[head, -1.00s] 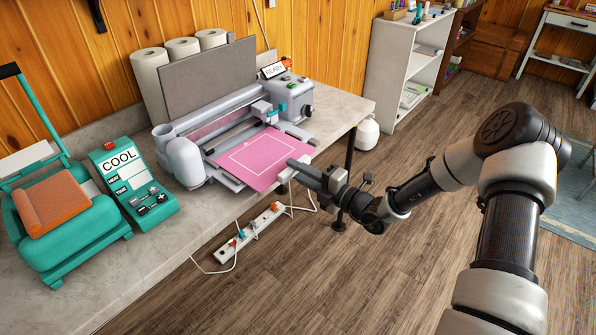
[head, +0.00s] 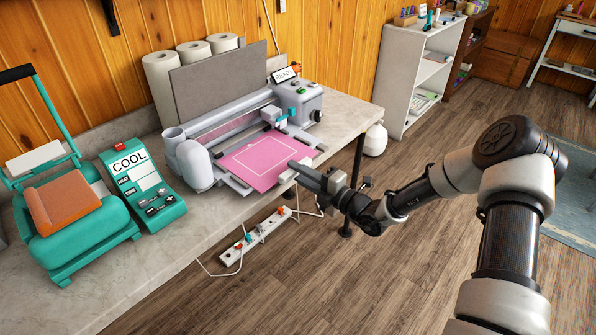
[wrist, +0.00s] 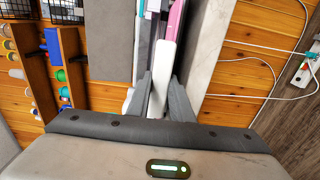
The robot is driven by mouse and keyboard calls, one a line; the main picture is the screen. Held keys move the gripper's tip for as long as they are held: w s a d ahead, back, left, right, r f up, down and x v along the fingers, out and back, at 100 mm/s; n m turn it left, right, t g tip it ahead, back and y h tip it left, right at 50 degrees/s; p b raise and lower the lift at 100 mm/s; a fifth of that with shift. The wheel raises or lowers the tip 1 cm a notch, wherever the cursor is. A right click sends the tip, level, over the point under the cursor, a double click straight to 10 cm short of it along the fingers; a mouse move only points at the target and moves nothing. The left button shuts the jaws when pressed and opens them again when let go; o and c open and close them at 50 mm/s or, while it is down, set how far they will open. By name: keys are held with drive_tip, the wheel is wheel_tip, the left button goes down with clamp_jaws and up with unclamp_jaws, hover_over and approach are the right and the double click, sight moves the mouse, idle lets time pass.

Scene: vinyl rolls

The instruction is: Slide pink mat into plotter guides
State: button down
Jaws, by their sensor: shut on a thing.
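The pink mat (head: 258,166), with a white outline on it, lies flat on the plotter's front bed. The plotter (head: 187,160) stands on the grey worktop. My gripper (head: 296,167) is at the mat's front right edge, shut on the mat. In the wrist view the fingers (wrist: 160,88) close on a pale strip, with a thin pink band of the mat (wrist: 174,22) beyond. The guides are small and partly covered, so exact alignment with them cannot be told.
A teal heat press (head: 80,215) and its COOL panel (head: 143,180) stand left of the plotter. White rolls (head: 193,60) and a grey board (head: 220,85) are behind it. A power strip (head: 255,238) with cables lies below. Open floor (head: 290,285) is in front.

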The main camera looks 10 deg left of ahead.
drive_tip(key=c, duration=1.5)
unclamp_jaws()
drive_tip(key=shift+p+v, duration=1.6)
drive_tip(key=shift+v, duration=2.85)
drive_tip(key=shift+s, duration=0.15)
drive_tip(key=shift+r, duration=0.1)
